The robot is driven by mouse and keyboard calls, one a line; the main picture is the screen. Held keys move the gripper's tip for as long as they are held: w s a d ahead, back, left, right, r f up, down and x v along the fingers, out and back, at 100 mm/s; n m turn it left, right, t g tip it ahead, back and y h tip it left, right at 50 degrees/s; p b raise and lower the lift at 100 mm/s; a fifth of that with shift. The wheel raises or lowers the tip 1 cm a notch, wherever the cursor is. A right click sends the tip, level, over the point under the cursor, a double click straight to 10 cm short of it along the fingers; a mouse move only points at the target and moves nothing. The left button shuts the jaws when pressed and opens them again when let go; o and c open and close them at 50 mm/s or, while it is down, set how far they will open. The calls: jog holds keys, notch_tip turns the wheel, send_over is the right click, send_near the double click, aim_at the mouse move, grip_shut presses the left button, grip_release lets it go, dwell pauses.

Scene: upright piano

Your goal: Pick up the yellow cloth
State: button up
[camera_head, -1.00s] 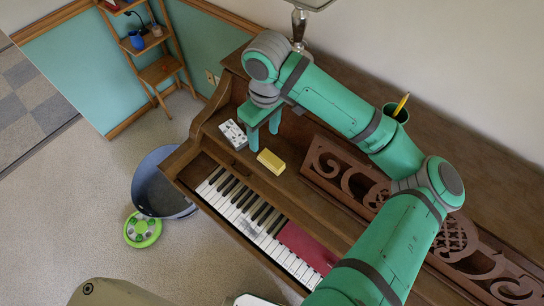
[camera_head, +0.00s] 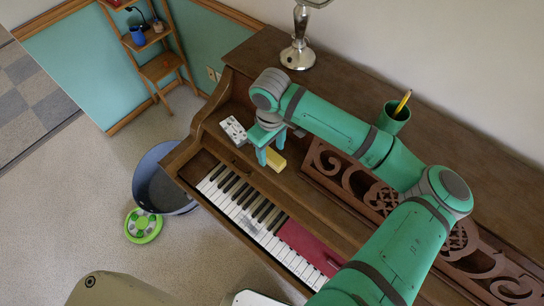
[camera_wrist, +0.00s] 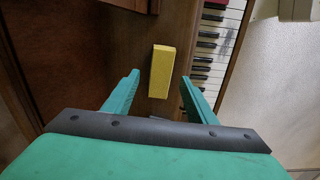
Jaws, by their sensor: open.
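The yellow cloth (camera_head: 276,163) looks like a small rectangular block. It lies on the wooden ledge behind the piano keys, and my gripper partly covers it in the head view. My gripper (camera_head: 271,155) is open and empty, with its teal fingers pointing down at the cloth. In the wrist view the cloth (camera_wrist: 162,70) shows ahead of and between the two spread fingertips (camera_wrist: 159,78). The fingers do not appear to touch it. How high they are above the ledge is hard to tell.
A grey-white box with dark marks (camera_head: 233,131) lies left of the cloth. A red cover (camera_head: 302,244) lies over some piano keys (camera_head: 240,207). The carved music stand (camera_head: 322,165) rises to the right. A lamp (camera_head: 298,52) and a pencil cup (camera_head: 394,118) stand on top.

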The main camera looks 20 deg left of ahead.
jog(key=shift+f, duration=0.5)
jog(key=c, duration=1.2)
jog(key=shift+o, duration=0.2)
jog(key=shift+r, duration=0.15)
